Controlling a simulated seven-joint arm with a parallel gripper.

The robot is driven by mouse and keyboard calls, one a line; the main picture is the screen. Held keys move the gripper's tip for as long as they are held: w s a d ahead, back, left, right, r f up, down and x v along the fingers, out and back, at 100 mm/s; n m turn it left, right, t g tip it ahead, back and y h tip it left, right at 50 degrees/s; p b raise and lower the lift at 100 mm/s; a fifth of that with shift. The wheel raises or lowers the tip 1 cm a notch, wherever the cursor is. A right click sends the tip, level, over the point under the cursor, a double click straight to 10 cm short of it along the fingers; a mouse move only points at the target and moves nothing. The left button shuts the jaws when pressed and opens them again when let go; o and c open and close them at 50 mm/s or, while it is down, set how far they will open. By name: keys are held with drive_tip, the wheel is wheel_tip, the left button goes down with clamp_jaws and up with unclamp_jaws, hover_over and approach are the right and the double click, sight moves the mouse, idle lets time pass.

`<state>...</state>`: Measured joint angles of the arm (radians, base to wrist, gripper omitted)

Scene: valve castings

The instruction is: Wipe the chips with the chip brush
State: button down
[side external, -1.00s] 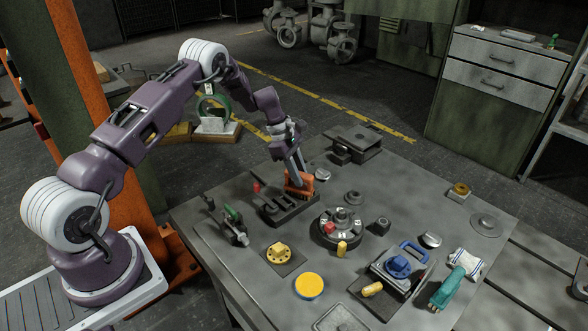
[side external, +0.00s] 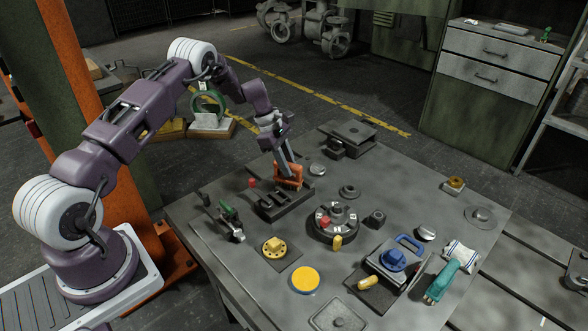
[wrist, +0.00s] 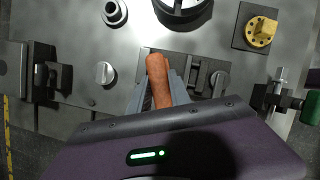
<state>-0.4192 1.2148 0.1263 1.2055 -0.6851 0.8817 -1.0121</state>
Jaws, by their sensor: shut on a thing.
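My gripper (side external: 288,165) is low over the dark slotted block on the work table. In the wrist view my gripper (wrist: 160,95) is shut on a brown-orange handle, which I take to be the chip brush (wrist: 158,80). In the side view the brush (side external: 288,180) shows as an orange piece at the fingertips. Its bristles are hidden. The slotted block (side external: 272,208) lies just below and in front of it; I cannot tell whether the brush touches it. I cannot make out any chips.
A round dark fixture (side external: 341,228) with a red piece stands right of the block. A toggle clamp (side external: 232,222) is at left, a yellow flange (side external: 273,247) and yellow disc (side external: 305,280) in front. A teal glove-like item (side external: 447,281) lies at right. Bare table separates them.

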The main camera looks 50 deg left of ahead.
drive_tip(key=shift+a, duration=0.4)
drive_tip(key=d, duration=0.6)
drive_tip(key=shift+d, duration=0.25)
drive_tip(key=shift+a, duration=3.15)
drive_tip(key=shift+r, duration=4.15)
